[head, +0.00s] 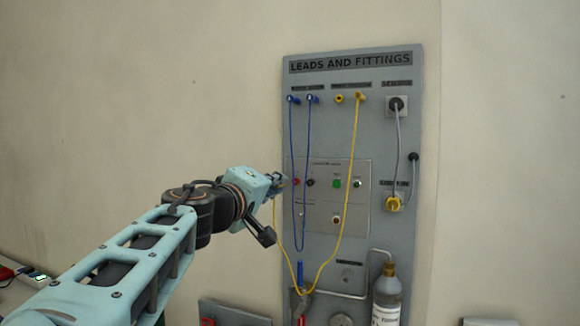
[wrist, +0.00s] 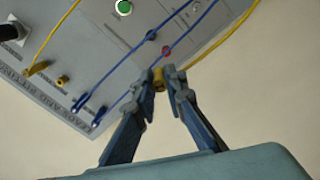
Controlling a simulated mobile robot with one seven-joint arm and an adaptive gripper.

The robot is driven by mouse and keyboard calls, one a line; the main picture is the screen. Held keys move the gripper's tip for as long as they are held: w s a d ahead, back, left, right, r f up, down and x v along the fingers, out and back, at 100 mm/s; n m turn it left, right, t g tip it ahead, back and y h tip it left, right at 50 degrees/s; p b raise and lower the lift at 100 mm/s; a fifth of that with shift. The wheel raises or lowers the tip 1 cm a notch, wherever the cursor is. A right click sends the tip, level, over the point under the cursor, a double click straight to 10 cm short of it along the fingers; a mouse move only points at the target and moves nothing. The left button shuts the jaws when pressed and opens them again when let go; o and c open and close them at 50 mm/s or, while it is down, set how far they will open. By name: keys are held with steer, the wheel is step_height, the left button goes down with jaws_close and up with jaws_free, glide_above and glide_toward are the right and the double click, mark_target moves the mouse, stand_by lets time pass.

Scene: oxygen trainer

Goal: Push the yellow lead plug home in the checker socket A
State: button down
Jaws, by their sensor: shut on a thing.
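My gripper (wrist: 166,76) is shut on the yellow lead plug (wrist: 158,80), which shows between the fingertips in the wrist view. In the head view my gripper (head: 282,181) is at the left edge of the checker panel (head: 322,218) and hides the plug. The checker has a red socket (head: 296,182) and a dark socket (head: 310,182). In the wrist view the red socket (wrist: 167,51) is just beyond the fingertips, with a gap in the picture between it and the plug. I cannot read which socket is marked A. The yellow lead (head: 326,262) hangs in a loop below.
The lead's other yellow plug (head: 360,97) is at the board's top, beside an empty-looking yellow socket (head: 339,98). A blue lead (head: 291,140) hangs across the checker near the red socket. A green lamp (head: 337,183) is further right. A bottle (head: 387,298) stands lower right.

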steer(key=shift+a+f, duration=0.2)
steer(key=shift+f, duration=0.4)
steer(key=shift+f+b, duration=0.15)
steer(key=shift+b, duration=0.3)
steer(key=shift+w+d, duration=0.2)
steer(key=shift+w, duration=0.05)
steer(key=shift+x, duration=2.65)
steer(key=shift+a, duration=0.1)
steer(key=shift+b, duration=0.95)
steer(key=shift+r+p+x, duration=0.2)
steer(key=shift+p+x, duration=0.15)
steer(key=shift+x, duration=0.95)
